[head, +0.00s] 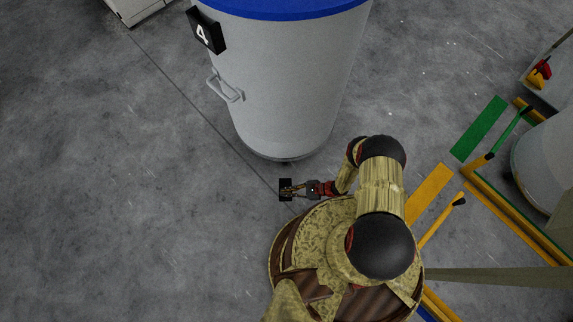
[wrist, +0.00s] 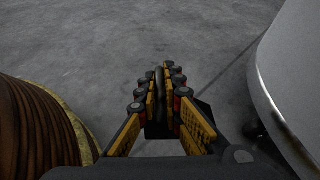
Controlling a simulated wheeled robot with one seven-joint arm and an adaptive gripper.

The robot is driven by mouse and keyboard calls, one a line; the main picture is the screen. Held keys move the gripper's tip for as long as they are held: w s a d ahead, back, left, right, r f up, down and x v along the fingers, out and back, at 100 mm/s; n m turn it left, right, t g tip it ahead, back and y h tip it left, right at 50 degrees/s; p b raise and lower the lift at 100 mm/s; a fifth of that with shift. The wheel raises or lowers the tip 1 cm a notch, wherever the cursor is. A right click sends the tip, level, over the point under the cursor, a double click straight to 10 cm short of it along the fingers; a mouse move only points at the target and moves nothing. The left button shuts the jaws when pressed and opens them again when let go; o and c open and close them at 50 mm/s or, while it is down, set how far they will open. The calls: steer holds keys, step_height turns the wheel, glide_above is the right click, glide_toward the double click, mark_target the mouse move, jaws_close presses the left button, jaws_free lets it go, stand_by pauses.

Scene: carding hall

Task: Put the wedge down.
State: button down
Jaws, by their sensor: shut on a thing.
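The wedge (head: 285,182) is a small black block at the tip of my gripper (head: 292,188) in the head view. In the wrist view my gripper (wrist: 159,78) is shut on a dark upright bar of the wedge (wrist: 158,90), with the yellow-and-black fingers on either side. More of its black body shows below and beside the fingers; the fingers hide the rest. Bare floor lies beyond the wedge. I cannot tell how high the wedge is above the floor.
A large grey can (head: 290,75) with a blue rim and a number 4 plate (head: 204,32) stands just beyond my gripper. Grey floor (head: 110,200) is clear on the left. Yellow and green floor strips (head: 479,128) and another pale round can (head: 548,165) are at right.

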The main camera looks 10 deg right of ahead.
mark_target(281, 187)
steer(key=w+f+b, duration=0.1)
steer(key=f, duration=0.1)
steer(key=w+f+b, duration=0.1)
steer(key=w+f, duration=0.1)
steer(key=shift+w+d+f, duration=0.1)
steer(key=shift+w+f, duration=0.15)
steer(key=shift+w+d+f+b, duration=0.1)
steer(key=shift+w+f+b, duration=0.4)
steer(key=shift+w, duration=0.05)
steer(key=f, duration=0.1)
steer(key=f+b, duration=0.2)
steer(key=shift+w+f, duration=0.25)
steer(key=shift+f, duration=0.1)
steer(key=shift+r, duration=0.1)
steer(key=c, duration=2)
jaws_free()
steer(key=shift+o, duration=0.2)
steer(key=shift+d, duration=0.15)
